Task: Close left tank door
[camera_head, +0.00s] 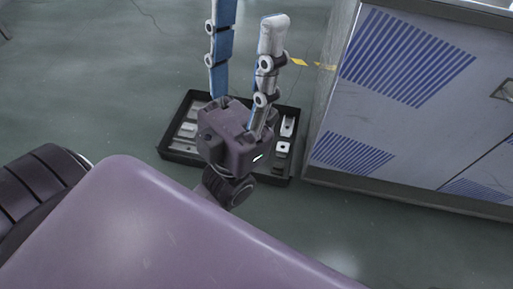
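A grey metal cabinet (420,95) with blue louvred vents stands at the right, cut off by the picture's edge; it may be the tank's body. No part that I can clearly tell as the left tank door is in view. A recessed handle or latch (505,90) shows at the far right edge. My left gripper (248,18) is left of the cabinet, apart from it in the picture. Its two fingers point up the picture, spread wide, with nothing between them. The tip of its left finger is cut off by the top edge. My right gripper is not in view.
A black tray (176,153) with several metal parts lies on the floor, partly hidden behind my gripper. Yellow floor marks (299,62) lie near the cabinet. The green floor (100,75) is mostly clear at the left. My own purple body fills the bottom.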

